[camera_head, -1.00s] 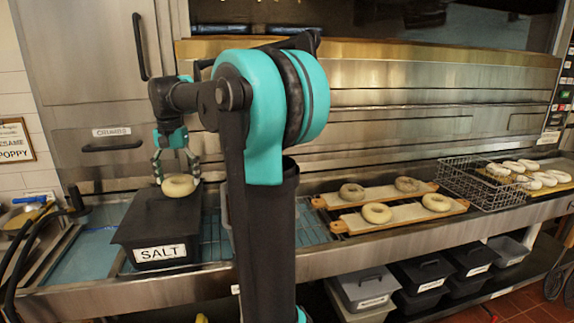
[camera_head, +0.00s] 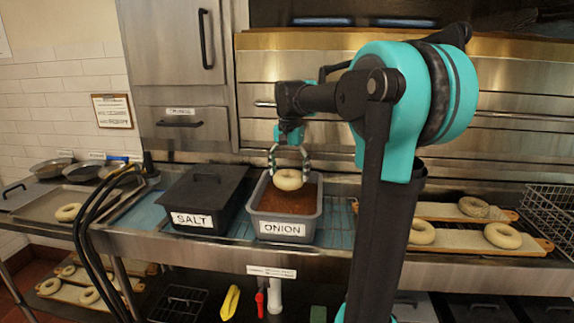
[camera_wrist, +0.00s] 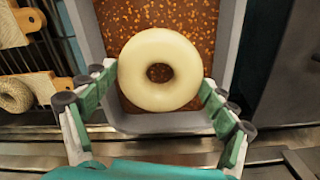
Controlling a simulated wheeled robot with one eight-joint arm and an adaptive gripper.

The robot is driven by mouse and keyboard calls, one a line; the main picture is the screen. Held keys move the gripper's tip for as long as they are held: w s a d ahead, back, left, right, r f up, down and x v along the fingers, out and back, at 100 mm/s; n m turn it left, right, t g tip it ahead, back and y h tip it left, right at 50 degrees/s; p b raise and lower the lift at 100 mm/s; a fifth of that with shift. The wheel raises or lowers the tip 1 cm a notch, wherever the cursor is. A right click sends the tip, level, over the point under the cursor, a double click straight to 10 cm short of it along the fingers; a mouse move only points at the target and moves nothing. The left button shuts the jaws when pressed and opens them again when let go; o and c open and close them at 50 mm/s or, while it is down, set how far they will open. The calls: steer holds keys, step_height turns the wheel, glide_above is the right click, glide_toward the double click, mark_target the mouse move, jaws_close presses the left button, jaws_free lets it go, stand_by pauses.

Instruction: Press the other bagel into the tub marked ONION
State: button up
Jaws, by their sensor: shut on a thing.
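My gripper (camera_head: 289,160) is shut on a pale, plain bagel (camera_head: 288,180) and holds it above the open grey tub marked ONION (camera_head: 283,229). The wrist view shows the bagel (camera_wrist: 160,70) between my gripper's fingers (camera_wrist: 158,105), one on each side. Brown, speckled onion topping (camera_head: 288,200) fills the tub and shows behind the bagel (camera_wrist: 112,22). The bagel's underside and its exact height over the topping are hidden.
A black lidded tub marked SALT (camera_head: 192,218) stands just left of the ONION tub. On the right, wooden boards (camera_head: 470,239) carry several bagels, one with a speckled coat (camera_head: 474,207). A wire basket (camera_head: 550,212) stands at the far right.

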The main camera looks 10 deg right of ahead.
steer(key=shift+f, duration=2.65)
steer(key=shift+f, duration=0.4)
steer(key=shift+r, duration=0.1)
step_height(320, 180, up, 10)
stand_by(0.8)
